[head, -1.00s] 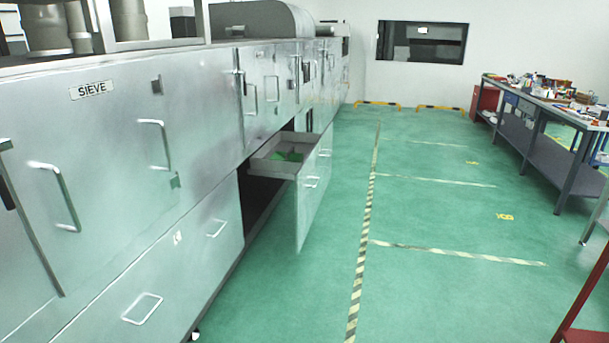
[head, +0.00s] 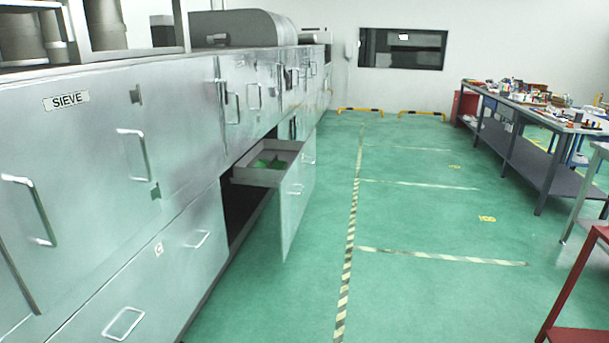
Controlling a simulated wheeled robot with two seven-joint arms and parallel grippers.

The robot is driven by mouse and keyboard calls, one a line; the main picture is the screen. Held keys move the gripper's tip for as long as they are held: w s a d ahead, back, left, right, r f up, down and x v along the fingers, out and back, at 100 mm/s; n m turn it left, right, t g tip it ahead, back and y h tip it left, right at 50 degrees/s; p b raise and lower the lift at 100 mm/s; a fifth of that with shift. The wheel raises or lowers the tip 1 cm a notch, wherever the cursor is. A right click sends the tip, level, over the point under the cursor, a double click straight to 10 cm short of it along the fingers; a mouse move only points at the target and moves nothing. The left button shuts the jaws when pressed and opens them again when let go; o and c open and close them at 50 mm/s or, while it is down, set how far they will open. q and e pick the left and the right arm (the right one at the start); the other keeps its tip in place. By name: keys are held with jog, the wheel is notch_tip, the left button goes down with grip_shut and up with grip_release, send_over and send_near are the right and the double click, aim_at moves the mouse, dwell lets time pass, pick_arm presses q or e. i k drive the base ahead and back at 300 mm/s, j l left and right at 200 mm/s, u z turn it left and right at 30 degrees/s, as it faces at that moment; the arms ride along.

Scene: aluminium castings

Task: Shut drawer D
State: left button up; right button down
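An open drawer (head: 298,197) stands pulled out from the long steel cabinet row in the middle of the head view. Its tall metal front has bar handles and faces the aisle. A shallow grey tray (head: 240,179) at its top holds something green (head: 268,164). I cannot read a letter on this drawer's front. The nearer drawer beside it, marked C (head: 159,249), is shut. Neither of my grippers is in view.
The steel cabinet (head: 75,150) with a SIEVE label runs along the left. A workbench (head: 520,125) with clutter and a red frame (head: 585,290) stand on the right. The green floor aisle (head: 430,215) with striped tape is clear.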

aim_at(280, 181)
jog(key=i, duration=1.7)
jog(key=l+z, duration=0.05)
